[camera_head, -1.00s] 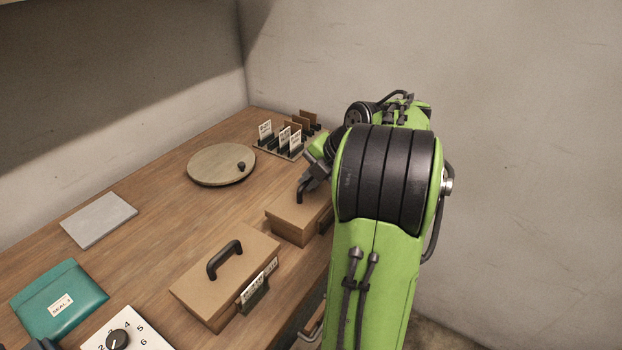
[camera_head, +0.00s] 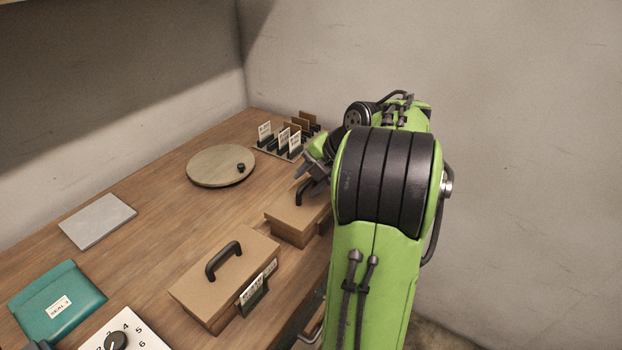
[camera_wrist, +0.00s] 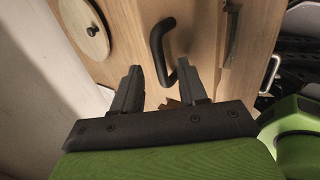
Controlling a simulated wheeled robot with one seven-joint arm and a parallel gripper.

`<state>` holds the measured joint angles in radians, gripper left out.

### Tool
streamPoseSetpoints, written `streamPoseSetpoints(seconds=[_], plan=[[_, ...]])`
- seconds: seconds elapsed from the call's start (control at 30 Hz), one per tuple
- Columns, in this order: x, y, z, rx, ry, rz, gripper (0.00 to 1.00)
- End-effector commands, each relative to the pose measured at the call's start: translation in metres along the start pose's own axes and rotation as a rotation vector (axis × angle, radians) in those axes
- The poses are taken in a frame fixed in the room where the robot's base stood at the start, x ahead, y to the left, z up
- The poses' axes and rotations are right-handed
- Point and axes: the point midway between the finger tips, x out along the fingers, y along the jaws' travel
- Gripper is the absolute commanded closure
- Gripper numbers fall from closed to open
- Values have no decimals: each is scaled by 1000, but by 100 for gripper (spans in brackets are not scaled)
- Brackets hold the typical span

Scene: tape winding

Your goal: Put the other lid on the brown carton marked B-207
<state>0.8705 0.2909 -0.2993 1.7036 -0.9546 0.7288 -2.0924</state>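Two brown cartons with lids and black bar handles stand along the bench's front edge. The near carton (camera_head: 205,311) has its lid (camera_head: 190,283) on, with labels (camera_head: 252,290) in a dark holder on its front. The far carton (camera_head: 292,233) also has a lid (camera_head: 285,207) on top, seated as far as I can see. My gripper (camera_wrist: 161,68) is open and empty just off the far lid's handle (camera_wrist: 157,48), which shows at its fingertips in the wrist view. My arm hides the far carton's right part. I cannot read B-207 on either carton.
A round wooden turntable (camera_head: 215,170) with a dark knob lies behind the cartons. A card rack (camera_head: 288,145) stands at the far corner. A grey plate (camera_head: 97,221), a teal pouch (camera_head: 57,303) and a numbered dial panel (camera_head: 130,335) lie left. The middle bench is clear.

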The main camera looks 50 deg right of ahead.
Motion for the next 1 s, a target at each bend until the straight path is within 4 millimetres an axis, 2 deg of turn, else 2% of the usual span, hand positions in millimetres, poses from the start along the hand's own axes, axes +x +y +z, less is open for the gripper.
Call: streamPoseSetpoints(seconds=[0.23, 0.33, 0.7, 0.8, 0.9, 1.0], plan=[[-1, 0, 0, 0, 0, 0, 58], [-12, 1, 1, 1, -2, 1, 58], [-117, 3, 1, 2, -5, 0, 58], [-140, 3, 1, 1, -4, 0, 58], [-153, 2, 1, 1, -2, 0, 58], [-158, 1, 0, 1, 0, -1, 58]])
